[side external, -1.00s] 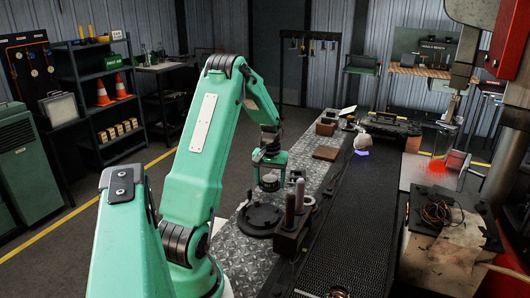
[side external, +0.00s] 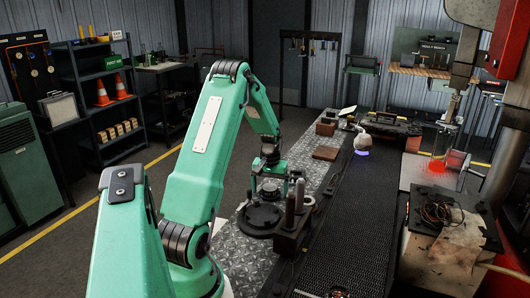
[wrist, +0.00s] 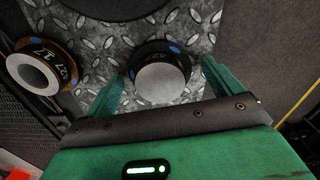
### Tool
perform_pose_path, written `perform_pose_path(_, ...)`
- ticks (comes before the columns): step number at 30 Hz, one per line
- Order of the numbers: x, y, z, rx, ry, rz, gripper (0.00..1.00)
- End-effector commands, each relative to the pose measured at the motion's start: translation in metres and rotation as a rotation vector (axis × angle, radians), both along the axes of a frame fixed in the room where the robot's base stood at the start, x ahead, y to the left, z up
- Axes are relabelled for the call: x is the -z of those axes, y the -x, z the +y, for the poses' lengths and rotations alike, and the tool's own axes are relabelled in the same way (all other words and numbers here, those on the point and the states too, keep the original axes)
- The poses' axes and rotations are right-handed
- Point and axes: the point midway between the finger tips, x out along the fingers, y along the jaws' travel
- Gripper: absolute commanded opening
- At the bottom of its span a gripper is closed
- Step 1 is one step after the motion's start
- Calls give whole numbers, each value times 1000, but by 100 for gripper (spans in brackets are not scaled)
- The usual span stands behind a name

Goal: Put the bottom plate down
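My gripper (side external: 270,190) is low over the metal bench, just behind a dark round disc (side external: 258,218). In the wrist view, my two green fingers (wrist: 162,75) are open, one on each side of a short dark round part (wrist: 140,63) with a pale grey top, a "427" marking and blue spots. Narrow gaps show between the fingers and this part. It stands on the diamond-pattern plate. In the side view my gripper partly hides it. I cannot tell for sure which piece is the bottom plate. The dark disc also shows at the top edge of the wrist view (wrist: 110,6).
A brown-rimmed round part (wrist: 64,73) marked "17 427" stands beside my gripper in the wrist view. Dark upright posts (side external: 290,210) stand in a block right of the disc. A brown slab (side external: 326,153) lies farther back on the bench. A dark belt (side external: 345,240) runs alongside.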

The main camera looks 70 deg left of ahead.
Motion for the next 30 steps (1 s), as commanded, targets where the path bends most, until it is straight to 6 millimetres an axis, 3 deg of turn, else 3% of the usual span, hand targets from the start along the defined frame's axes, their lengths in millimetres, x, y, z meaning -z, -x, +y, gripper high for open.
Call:
perform_pose_path(14,-10,0,0,0,-2,-1,91)
perform_pose_path(20,-32,-1,1,0,-3,-2,91)
perform_pose_path(30,-87,-1,1,0,-3,-2,91)
